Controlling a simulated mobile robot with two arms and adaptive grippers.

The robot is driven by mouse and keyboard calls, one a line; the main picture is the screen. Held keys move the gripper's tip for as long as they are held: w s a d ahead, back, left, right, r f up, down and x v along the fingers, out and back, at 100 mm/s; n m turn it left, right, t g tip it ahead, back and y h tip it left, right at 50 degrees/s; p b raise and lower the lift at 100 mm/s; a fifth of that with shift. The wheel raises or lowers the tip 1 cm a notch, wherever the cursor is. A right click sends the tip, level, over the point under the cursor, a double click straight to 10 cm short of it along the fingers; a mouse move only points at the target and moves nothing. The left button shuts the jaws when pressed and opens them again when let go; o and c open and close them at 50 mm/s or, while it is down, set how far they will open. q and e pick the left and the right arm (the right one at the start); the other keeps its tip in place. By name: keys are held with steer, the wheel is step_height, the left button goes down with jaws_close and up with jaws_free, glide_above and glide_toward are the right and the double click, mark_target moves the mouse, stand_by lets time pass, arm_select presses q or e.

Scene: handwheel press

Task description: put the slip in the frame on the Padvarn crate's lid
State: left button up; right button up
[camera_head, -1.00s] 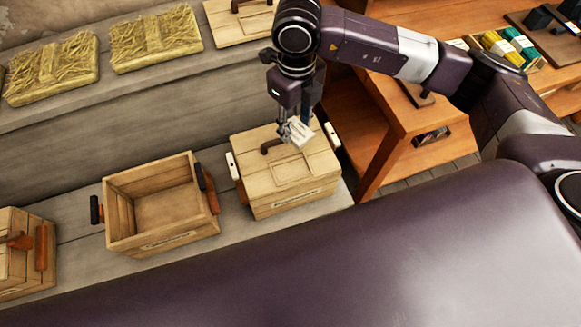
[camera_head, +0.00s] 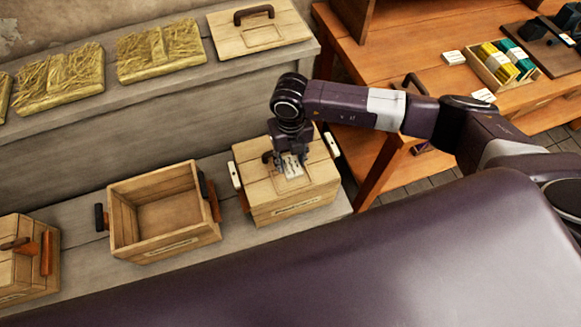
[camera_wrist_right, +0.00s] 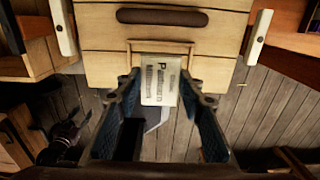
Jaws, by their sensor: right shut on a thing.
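The closed wooden crate (camera_head: 262,208) with white side grips stands on the grey bench; the writing on its front label is too small to read surely. Its lid (camera_head: 318,160) has a dark handle and a shallow rectangular frame (camera_head: 303,183). My right gripper (camera_head: 291,166) is shut on the white printed slip (camera_head: 293,168) and holds it over the frame. In the right wrist view the slip (camera_wrist_right: 160,82) sits between the fingers, its far edge near the frame's border (camera_wrist_right: 160,42). I cannot tell whether slip and lid touch. My left gripper is out of view.
An open empty crate (camera_head: 120,222) stands to the left, and another crate (camera_head: 15,268) is at the far left. Behind, a spare lid (camera_head: 225,38) and straw pads (camera_head: 160,50) lie on a ledge. An orange table (camera_head: 410,60) with small boxes stands at right.

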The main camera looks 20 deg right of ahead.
mark_target(291, 171)
step_height(291, 171, down, 5)
steer(key=shift+f, duration=0.35)
steer(key=shift+f, duration=0.15)
steer(key=o, duration=1)
steer(key=shift+o, duration=0.2)
